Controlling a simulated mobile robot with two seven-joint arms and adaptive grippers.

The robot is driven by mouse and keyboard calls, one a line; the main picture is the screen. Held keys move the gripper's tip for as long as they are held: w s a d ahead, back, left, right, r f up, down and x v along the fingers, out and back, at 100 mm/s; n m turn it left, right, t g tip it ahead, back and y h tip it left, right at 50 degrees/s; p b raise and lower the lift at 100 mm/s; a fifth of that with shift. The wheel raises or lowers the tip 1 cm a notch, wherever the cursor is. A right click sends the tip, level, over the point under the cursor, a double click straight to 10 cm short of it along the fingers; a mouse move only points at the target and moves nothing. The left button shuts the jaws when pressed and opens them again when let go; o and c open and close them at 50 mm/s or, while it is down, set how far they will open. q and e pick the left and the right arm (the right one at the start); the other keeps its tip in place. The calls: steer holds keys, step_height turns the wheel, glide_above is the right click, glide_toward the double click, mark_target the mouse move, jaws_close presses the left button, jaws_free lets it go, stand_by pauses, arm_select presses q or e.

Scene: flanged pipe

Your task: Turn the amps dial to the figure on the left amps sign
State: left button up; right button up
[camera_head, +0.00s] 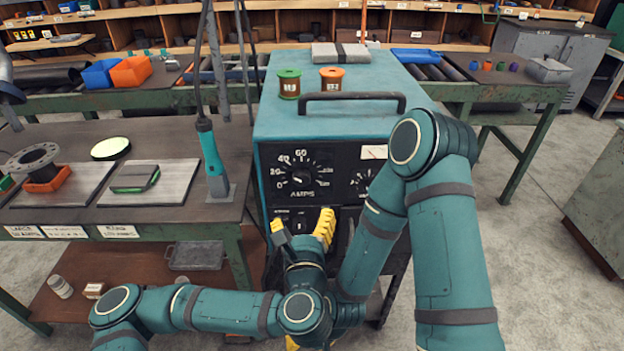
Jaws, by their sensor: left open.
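The amps dial (302,178) is a black round knob on the dark front panel of the teal welding machine (263,120). Its white scale shows 40 and 60 towards the top; its pointer is too small to read. The left amps sign (38,232) is a white label on the front edge of the left bench, its figure too blurred to read surely. My left gripper (303,228) has its yellow fingers spread, empty, below the dial and apart from it in the picture. My right gripper is mostly hidden; a yellow bit below my left wrist may be part of it.
Another sign (119,231) is on the same bench edge. A handle (352,97) and two spools stand on the machine. A torch (212,160) rises at the left bench's right end.

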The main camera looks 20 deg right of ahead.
mark_target(301, 179)
arm_select(q)
steer(key=b+x, duration=0.1)
steer(key=x, duration=1.2)
steer(key=shift+a+f, duration=0.1)
steer(key=c, duration=1.2)
